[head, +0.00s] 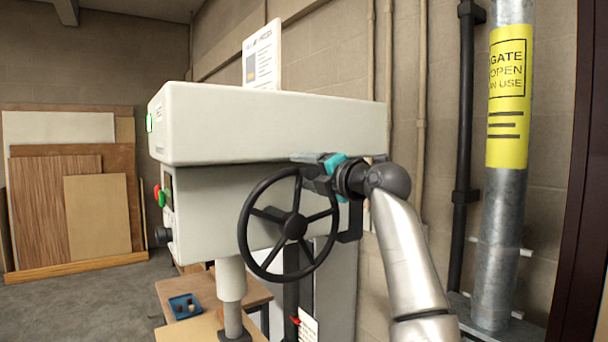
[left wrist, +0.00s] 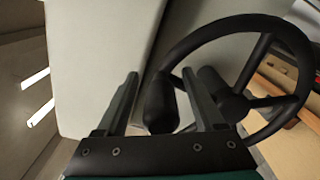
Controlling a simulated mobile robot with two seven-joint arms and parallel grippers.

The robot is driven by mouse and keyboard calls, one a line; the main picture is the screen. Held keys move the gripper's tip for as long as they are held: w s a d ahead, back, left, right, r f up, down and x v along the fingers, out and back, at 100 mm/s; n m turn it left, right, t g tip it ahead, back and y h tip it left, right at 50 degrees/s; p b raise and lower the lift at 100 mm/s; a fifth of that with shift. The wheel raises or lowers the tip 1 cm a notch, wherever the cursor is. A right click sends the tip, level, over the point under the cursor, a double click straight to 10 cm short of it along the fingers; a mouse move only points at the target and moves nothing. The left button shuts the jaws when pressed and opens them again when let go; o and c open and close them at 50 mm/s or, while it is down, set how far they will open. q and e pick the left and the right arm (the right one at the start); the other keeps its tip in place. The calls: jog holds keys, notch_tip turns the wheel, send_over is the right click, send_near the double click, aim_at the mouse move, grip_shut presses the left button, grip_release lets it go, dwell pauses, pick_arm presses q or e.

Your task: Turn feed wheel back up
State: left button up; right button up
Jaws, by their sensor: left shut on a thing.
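The feed wheel (head: 294,226) is a black spoked handwheel on the side of a pale grey machine (head: 265,125). In the left wrist view the wheel (left wrist: 233,107) fills the right side. A dark rounded handle (left wrist: 160,103) on its rim stands between my fingers. My left gripper (head: 308,172) is at the wheel's upper right, shut on this handle; it also shows in the left wrist view (left wrist: 160,74). In the head view the gripper hides the handle. My right gripper is in neither view.
A wooden bench (head: 240,292) with a blue tray (head: 184,306) stands below the machine. A grey pipe with a yellow sign (head: 508,96) rises at the right, before a block wall. Boards (head: 70,190) lean at the far left. The floor (head: 90,305) there is clear.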

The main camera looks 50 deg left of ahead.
pick_arm(q)
jog(key=shift+w+d+r, duration=0.15)
jog(key=shift+w+d, duration=0.05)
jog(key=shift+d, duration=0.25)
jog(key=s+d+b, duration=0.1)
jog(key=d+b, duration=0.3)
jog(key=d, duration=1)
jog(key=shift+s+d+b, duration=0.15)
jog(key=shift+s+b, duration=0.1)
jog(key=shift+b, duration=0.05)
